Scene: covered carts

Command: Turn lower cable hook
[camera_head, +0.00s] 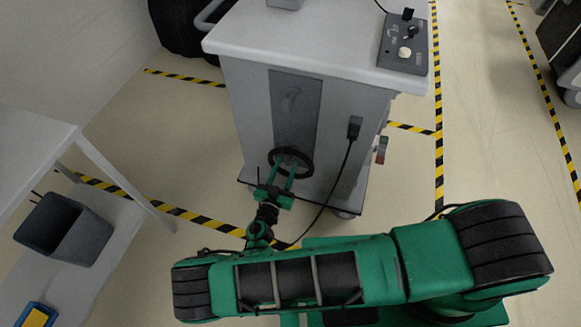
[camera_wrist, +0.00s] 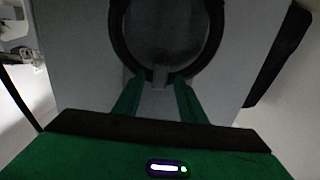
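A black ring (camera_head: 290,150), seemingly the lower hook, sits low on a dark vertical panel (camera_head: 296,110) on the near side of a grey cart. In the wrist view the ring (camera_wrist: 217,35) fills the upper middle, with a short grey stub (camera_wrist: 160,76) at its bottom. My gripper (camera_head: 284,168) is at the ring's lower part. In the wrist view its two green fingers (camera_wrist: 158,82) stand apart, one on each side of the stub, with a visible gap to it. Whether the fingertips touch the ring is unclear. A faint grey shape (camera_head: 290,98) shows higher on the panel.
A black plug (camera_head: 354,127) with a hanging cable (camera_head: 336,186) is on the cart's side, right of the ring. A control box (camera_head: 404,45) sits on the cart top (camera_head: 320,35). A white table (camera_head: 35,150) and a dark bin (camera_head: 64,229) stand at left.

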